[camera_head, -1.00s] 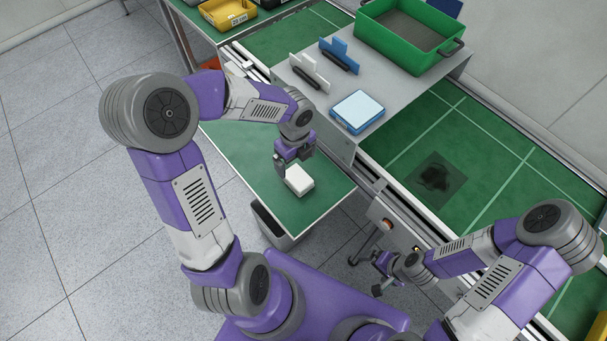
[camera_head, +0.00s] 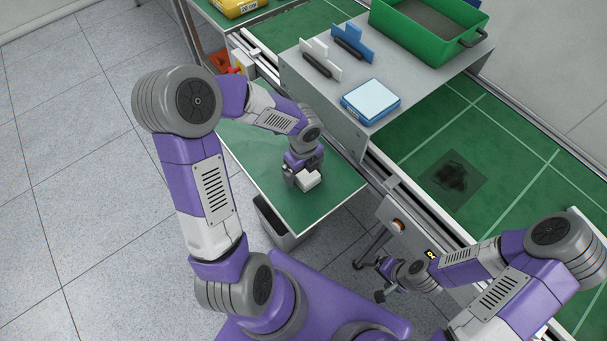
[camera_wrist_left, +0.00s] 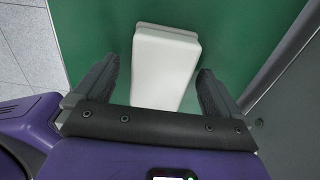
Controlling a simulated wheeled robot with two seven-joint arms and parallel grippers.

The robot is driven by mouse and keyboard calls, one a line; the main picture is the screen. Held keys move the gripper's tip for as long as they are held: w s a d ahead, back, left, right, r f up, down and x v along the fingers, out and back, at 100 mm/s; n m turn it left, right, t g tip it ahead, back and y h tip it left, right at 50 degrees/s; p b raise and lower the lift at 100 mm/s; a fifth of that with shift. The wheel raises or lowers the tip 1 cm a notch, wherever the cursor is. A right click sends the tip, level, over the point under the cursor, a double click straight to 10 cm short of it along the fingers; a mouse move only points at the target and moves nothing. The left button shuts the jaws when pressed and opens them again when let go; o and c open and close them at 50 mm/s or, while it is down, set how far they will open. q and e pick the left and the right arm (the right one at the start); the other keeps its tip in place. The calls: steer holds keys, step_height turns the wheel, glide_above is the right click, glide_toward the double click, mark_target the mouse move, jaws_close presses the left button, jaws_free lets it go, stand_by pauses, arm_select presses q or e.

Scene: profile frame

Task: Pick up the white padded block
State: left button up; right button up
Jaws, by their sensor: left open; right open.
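The white padded block (camera_head: 308,181) lies on the low green table in the head view, partly hidden behind my left gripper. In the left wrist view the block (camera_wrist_left: 164,68) lies lengthwise, with its near end between the two open fingers. My left gripper (camera_head: 303,177) is open, its fingers one on each side of the block with gaps showing. It also shows in the left wrist view (camera_wrist_left: 155,88). My right gripper (camera_head: 374,281) is low at the right, away from the block, beside the grey conveyor side; it is open.
The low green table (camera_head: 258,165) is otherwise clear. A raised grey platform (camera_head: 330,100) stands close on its right, carrying a blue-white pad (camera_head: 371,100), blue and white brackets, and a green crate (camera_head: 425,32). A grey bin (camera_head: 275,222) stands below the table.

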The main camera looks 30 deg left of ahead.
arm_select(q)
steer(key=shift+f, duration=0.1)
steer(key=c, duration=1.2)
steer(key=shift+o, duration=0.2)
step_height(320, 180, up, 10)
steer(key=p, duration=0.3)
steer(key=shift+p, duration=0.3)
